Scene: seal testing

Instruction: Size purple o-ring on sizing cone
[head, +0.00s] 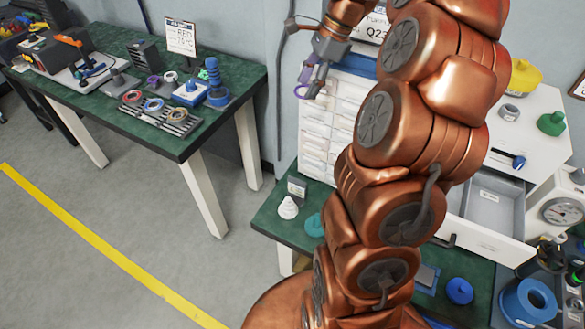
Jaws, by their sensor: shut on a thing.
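My gripper (313,77) is high at the upper middle, in front of the white drawer cabinet. It is shut on the purple o-ring (302,91), which hangs from the fingertips and shows as a thin purple loop. A white cone (288,208), which looks like the sizing cone, stands upright on the green bench by a small label block (297,187). It is well below and slightly left of my gripper, and the o-ring is apart from it. My arm covers part of the bench to the right of the cone.
A teal part (314,225) sits right of the cone, beside my arm. The white drawer cabinet (328,130) rises behind. An open drawer (487,207) juts out at right. The left green table (150,133) holds several rings on a rack and a blue stepped post (214,80).

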